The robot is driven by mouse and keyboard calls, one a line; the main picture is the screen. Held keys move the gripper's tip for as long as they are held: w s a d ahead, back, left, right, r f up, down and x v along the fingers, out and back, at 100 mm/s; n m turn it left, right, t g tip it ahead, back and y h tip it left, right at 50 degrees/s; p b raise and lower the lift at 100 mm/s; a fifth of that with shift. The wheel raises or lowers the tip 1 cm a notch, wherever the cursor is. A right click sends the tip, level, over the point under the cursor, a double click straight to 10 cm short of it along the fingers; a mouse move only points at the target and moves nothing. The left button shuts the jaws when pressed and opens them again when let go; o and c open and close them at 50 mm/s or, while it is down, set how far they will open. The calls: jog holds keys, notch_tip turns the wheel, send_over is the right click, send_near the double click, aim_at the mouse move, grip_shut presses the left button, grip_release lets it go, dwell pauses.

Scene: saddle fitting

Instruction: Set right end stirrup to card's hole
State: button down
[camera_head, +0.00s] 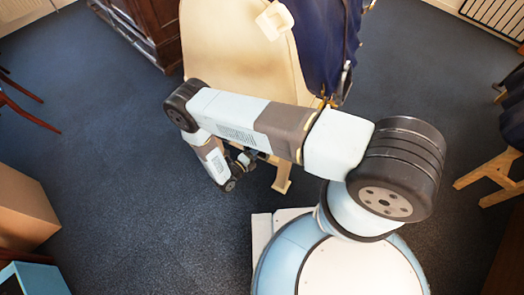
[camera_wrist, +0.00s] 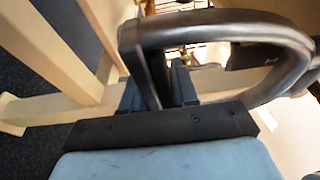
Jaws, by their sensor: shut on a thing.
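My gripper (camera_wrist: 157,88) is shut on a dark metal stirrup (camera_wrist: 232,22). In the wrist view one side of the loop passes down between the two jaws, and the rest arches to the right, close to the camera. In the head view my gripper (camera_head: 241,163) hangs low in front of the cream stand, largely hidden by my arm, and the stirrup cannot be made out there. A small white piece (camera_head: 274,20) sits at the top of the stand. I cannot tell whether it is the card, and no hole is clearly visible.
The cream stand (camera_head: 215,45) has a dark blue cloth (camera_head: 325,45) over its right side. Pale wooden legs (camera_wrist: 60,50) and a crossbar stand close to the jaws. A cardboard box (camera_head: 22,210) is at the left. A wooden trestle (camera_head: 490,175) is at the right. Dark floor lies open at left.

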jog(key=shift+a+r, duration=0.1)
jog(key=shift+a, duration=0.15)
jog(key=c, duration=1)
grip_release()
jog(key=shift+d, duration=0.15)
jog(key=shift+o, duration=0.2)
jog(key=shift+s, duration=0.1)
jog(key=v, duration=1.3)
jog(key=shift+s+a, duration=0.25)
